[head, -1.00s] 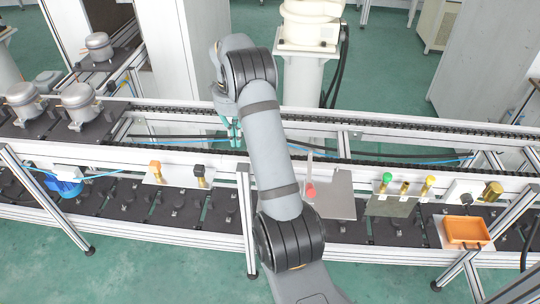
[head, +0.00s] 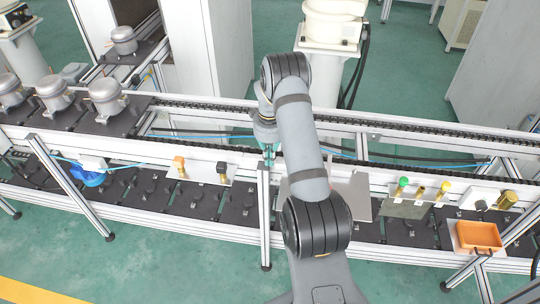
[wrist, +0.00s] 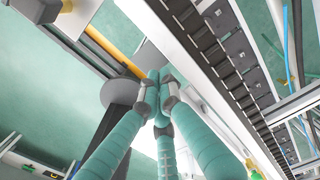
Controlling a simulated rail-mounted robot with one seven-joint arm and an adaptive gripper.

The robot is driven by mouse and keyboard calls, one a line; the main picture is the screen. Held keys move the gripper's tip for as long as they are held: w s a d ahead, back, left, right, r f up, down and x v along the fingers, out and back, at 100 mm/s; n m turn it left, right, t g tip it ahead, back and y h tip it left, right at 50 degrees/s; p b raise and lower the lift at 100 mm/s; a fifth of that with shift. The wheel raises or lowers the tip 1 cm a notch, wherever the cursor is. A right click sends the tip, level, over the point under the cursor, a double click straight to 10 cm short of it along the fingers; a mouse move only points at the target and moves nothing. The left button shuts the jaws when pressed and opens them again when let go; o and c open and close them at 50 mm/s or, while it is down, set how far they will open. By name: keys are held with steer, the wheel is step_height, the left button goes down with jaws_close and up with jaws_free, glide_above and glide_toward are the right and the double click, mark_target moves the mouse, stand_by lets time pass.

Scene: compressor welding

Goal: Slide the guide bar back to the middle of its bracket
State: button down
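My gripper (head: 268,155) hangs above the near rail of the conveyor, beside the top of an upright aluminium post (head: 264,215). In the wrist view, the teal fingertips of my gripper (wrist: 160,76) are together, with nothing visible between them. A grey round disc (wrist: 118,91) shows just behind and left of the tips; I cannot tell if they touch it. I cannot surely pick out the guide bar or its bracket in either view. My arm covers part of the near rail and the left part of a grey plate (head: 350,192).
Orange and black knobs on a white plate (head: 200,174) sit left of my gripper. Green and yellow knobs on a panel (head: 405,207), and an orange tray (head: 478,236), are to the right. Compressors (head: 107,97) stand on the left. A dark chain track (wrist: 215,60) runs beside my fingers.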

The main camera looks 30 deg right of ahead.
steer(key=shift+f, duration=0.1)
steer(key=s+d+b, duration=0.1)
steer(key=d+b, duration=0.1)
steer(key=s+d+b, duration=0.2)
steer(key=shift+f, duration=0.1)
stand_by(0.4)
steer(key=shift+w+a, duration=0.1)
